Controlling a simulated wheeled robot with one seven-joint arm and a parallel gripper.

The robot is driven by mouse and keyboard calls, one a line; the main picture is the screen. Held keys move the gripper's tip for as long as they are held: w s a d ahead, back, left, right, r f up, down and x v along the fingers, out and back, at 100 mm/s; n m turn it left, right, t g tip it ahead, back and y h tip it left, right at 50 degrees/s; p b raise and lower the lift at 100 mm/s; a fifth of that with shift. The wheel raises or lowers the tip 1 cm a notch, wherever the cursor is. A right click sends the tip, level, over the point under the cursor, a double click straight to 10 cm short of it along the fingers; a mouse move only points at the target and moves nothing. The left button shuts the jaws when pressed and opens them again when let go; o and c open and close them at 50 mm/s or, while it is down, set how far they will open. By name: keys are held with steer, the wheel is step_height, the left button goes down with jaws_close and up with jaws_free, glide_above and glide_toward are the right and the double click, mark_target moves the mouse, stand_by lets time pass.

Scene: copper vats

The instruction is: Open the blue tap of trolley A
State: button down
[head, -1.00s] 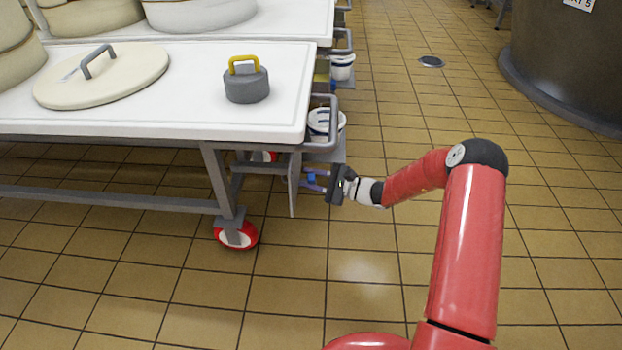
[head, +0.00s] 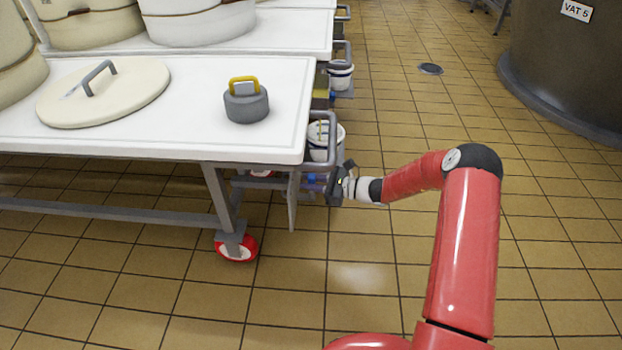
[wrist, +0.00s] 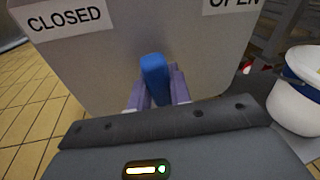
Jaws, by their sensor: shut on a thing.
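The blue tap handle (wrist: 155,78) stands in the middle of the wrist view, in front of a grey plate (wrist: 110,65). The plate bears a CLOSED label (wrist: 64,18) at upper left and an OPEN label (wrist: 233,3) at upper right. The handle lies between the labels, its top leaning slightly left. My gripper (wrist: 158,95) is shut on the handle, with a purple-grey finger on each side. In the head view, my gripper (head: 322,183) is at the end of the white-topped trolley (head: 215,135), below its corner. The handle's pivot is hidden.
A white bucket (head: 326,143) stands just behind my gripper; it also shows in the wrist view (wrist: 297,88). The trolley's grey rail (head: 331,135) is above my gripper. A red wheel (head: 236,248) is at lower left. Tiled floor (head: 345,285) is clear in front.

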steer(key=shift+w, duration=0.2)
steer(key=c, duration=1.3)
jaws_free()
steer(key=shift+d, duration=0.1)
steer(key=v, duration=0.7)
steer(key=shift+s+d, duration=0.15)
steer(key=shift+d, duration=0.15)
